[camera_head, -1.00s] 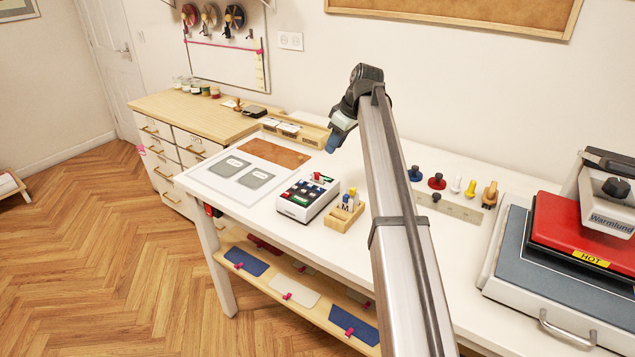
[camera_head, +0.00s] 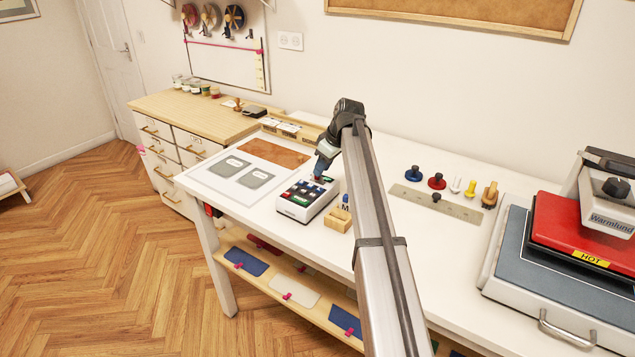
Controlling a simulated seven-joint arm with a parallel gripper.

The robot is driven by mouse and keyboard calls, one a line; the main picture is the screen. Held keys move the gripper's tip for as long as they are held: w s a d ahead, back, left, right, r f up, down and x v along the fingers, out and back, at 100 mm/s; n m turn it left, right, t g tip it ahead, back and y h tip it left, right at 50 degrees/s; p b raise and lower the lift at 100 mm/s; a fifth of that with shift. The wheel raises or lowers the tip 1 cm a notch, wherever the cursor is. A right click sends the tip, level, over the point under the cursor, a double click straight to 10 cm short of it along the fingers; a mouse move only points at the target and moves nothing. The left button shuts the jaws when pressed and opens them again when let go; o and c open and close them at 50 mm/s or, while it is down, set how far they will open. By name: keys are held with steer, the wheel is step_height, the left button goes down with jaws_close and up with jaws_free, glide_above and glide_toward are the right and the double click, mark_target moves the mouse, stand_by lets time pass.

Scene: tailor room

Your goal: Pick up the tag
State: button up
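My gripper (camera_head: 320,174) points down at the back right part of a white tray (camera_head: 296,213) on the white table. The tray holds several small dark, blue, red and green pieces. No piece is clearly marked as the tag; the pieces in the tray are too small to identify. The gripper's tips are at or just above the pieces, and I cannot tell whether they touch one. The fingers are too small to show whether they are open or shut.
A wooden block holder (camera_head: 338,220) stands right of the tray, partly behind my arm. Two grey panels (camera_head: 257,179) lie on a white mat at left. Knobbed stamps (camera_head: 437,181), a ruler (camera_head: 460,208) and a red heat press (camera_head: 585,232) are at right. Fabric pieces (camera_head: 246,262) lie on the lower shelf.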

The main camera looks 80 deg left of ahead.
mark_target(318, 183)
steer(key=x, duration=0.3)
steer(key=shift+a+f, duration=0.1)
steer(key=shift+a, duration=0.05)
steer(key=shift+s, duration=0.1)
jaws_close()
